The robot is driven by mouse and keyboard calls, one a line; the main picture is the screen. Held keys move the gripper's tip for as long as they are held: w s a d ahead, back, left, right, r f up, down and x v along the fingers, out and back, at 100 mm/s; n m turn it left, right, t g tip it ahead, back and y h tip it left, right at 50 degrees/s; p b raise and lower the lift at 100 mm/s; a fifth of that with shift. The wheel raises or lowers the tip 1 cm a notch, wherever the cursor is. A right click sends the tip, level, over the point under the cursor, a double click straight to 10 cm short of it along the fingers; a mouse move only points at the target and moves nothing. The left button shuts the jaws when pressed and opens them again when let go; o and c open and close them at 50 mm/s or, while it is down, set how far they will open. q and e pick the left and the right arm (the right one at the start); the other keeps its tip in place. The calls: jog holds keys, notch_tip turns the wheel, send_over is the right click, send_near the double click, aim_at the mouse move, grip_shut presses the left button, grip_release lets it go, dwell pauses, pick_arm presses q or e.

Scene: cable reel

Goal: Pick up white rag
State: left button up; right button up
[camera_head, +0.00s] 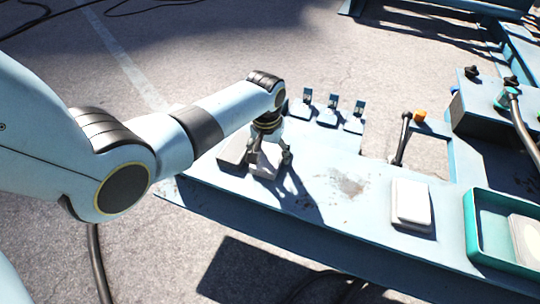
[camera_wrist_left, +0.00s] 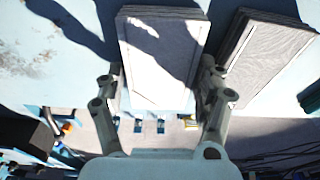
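A pale folded rag (camera_head: 264,165) lies flat on the light blue bench, under my left gripper (camera_head: 271,146). In the left wrist view the same rag (camera_wrist_left: 160,55) looks white, partly shadowed, with layered edges. My left gripper (camera_wrist_left: 160,75) is open, with one finger on each side of this rag; whether the fingers touch it I cannot tell. A greyer folded rag (camera_head: 233,150) lies close beside it and also shows in the wrist view (camera_wrist_left: 266,58). Another white folded rag (camera_head: 411,203) lies apart, farther right. My right gripper is not in view.
The blue bench (camera_head: 340,225) has several small clips (camera_head: 328,112) along its far edge and a dark-handled lever (camera_head: 402,140) by a cutout. A teal tray (camera_head: 471,228) holding a pale block stands at right. The bench middle is clear.

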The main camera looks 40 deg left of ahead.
aim_at(275, 152)
pick_arm(q)
jog(key=c, duration=0.7)
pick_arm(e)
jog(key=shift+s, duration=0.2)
pick_arm(q)
jog(key=shift+r+p, duration=0.35)
jog(key=shift+r, duration=0.25)
jog(key=r, duration=0.1)
jog(key=r+p, duration=0.1)
jog(key=d+r, duration=0.1)
jog(key=r, duration=0.1)
jog(key=shift+w+p, duration=0.3)
jog(key=shift+p, duration=0.1)
jog(key=w+d+r, duration=0.1)
jog(key=d+r, duration=0.1)
jog(key=d, duration=0.1)
jog(key=w+d+r+p, duration=0.1)
jog(key=w+d+r, duration=0.1)
jog(key=d, duration=0.1)
jog(key=w+d+r, duration=0.1)
jog(key=w+d, duration=0.1)
jog(key=d, duration=0.1)
jog(key=shift+d+r, duration=0.1)
jog(key=shift+r, duration=0.3)
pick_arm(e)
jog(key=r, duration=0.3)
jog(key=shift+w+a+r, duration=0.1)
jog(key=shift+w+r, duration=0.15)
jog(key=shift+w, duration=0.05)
